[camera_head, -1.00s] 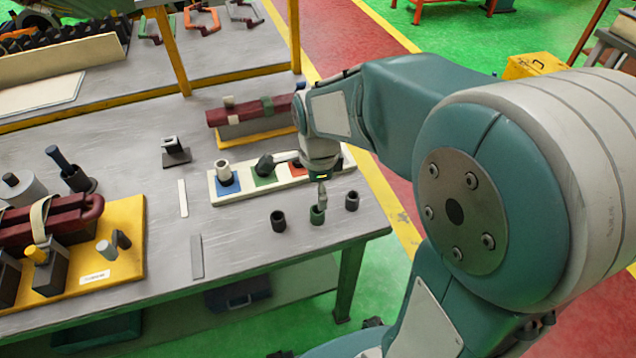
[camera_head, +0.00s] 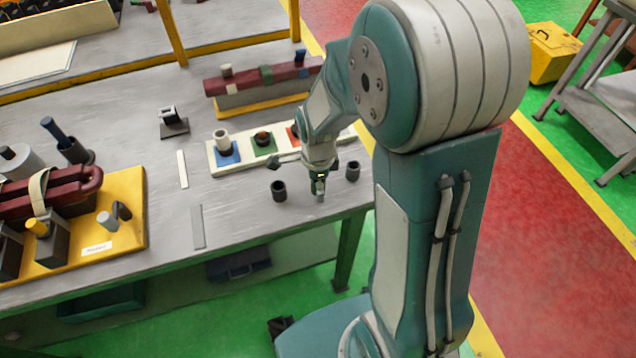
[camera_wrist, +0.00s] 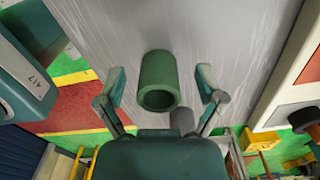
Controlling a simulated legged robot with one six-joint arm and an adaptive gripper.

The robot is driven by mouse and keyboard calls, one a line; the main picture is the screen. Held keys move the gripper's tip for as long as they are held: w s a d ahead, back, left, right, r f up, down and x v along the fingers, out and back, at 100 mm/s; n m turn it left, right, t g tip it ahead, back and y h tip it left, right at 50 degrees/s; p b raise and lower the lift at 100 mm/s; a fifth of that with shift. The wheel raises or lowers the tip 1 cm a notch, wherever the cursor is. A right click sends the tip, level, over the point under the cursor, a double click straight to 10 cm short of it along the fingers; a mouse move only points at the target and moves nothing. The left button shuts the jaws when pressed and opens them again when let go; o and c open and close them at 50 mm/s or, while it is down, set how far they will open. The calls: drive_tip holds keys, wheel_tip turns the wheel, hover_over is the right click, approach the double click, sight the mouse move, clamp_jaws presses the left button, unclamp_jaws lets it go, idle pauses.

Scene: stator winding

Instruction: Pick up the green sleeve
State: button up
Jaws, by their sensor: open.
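The green sleeve (camera_wrist: 158,82) is a short hollow cylinder on the grey table, seen in the wrist view with its open end facing the camera. My gripper (camera_wrist: 160,86) is open, with one finger on each side of the sleeve and a visible gap on both sides. In the head view my gripper (camera_head: 319,184) is low over the table's front right part and mostly hides the sleeve there. Whether the fingertips reach the table is hard to tell.
A dark sleeve (camera_head: 278,191) stands left of my gripper and another (camera_head: 352,171) stands right. Behind is a white tray (camera_head: 214,158) with blue, green and red squares. A dark red bar (camera_head: 245,82) lies farther back. The table's front edge is close.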

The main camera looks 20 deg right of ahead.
drive_tip(key=shift+f, duration=0.1)
drive_tip(key=c, duration=1)
drive_tip(key=shift+o, duration=0.2)
